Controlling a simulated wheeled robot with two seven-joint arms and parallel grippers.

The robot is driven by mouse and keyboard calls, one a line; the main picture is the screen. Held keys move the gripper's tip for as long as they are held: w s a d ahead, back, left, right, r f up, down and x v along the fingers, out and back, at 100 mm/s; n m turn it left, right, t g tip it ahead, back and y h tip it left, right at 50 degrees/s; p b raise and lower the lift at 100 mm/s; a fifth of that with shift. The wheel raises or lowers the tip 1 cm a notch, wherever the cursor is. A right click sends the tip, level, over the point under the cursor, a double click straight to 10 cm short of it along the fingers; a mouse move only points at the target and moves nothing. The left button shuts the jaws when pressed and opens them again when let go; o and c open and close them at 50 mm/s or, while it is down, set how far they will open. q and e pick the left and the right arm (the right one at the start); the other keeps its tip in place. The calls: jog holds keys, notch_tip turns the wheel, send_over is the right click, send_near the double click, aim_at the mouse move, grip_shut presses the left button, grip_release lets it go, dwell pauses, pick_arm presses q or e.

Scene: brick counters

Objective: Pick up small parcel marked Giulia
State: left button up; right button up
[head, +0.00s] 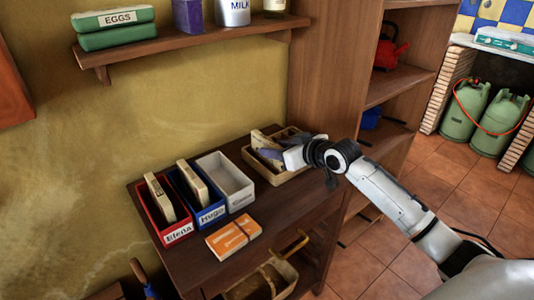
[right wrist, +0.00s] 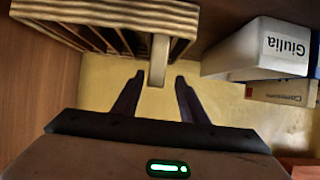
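No small parcel with a readable Giulia mark shows. The name Giulia is on the white tray (right wrist: 272,48) in the right wrist view; in the head view this tray (head: 226,181) looks empty. A beige piece (head: 262,139) stands in the wooden crate (head: 293,177). My right gripper (head: 268,153) reaches over this crate from the right. In the right wrist view, its dark fingers (right wrist: 160,88) are apart, with the end of a pale beige piece (right wrist: 158,62) near the gap between their tips. The fingers do not look closed on it. My left gripper is not in view.
A red tray (head: 174,232) marked Elena and a blue tray (head: 210,216) marked Hugo each hold a beige parcel. An orange packet (head: 233,238) lies in front on the dark table (head: 192,262). A wall shelf (head: 190,42) hangs above; a tall cabinet (head: 325,70) stands right.

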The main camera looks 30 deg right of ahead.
aim_at(268, 146)
jog(key=shift+d+x, duration=0.15)
jog(key=shift+x, duration=1.2)
jog(key=shift+d+x, duration=0.15)
jog(key=shift+x, duration=1.25)
jog(key=shift+r, duration=0.1)
grip_shut()
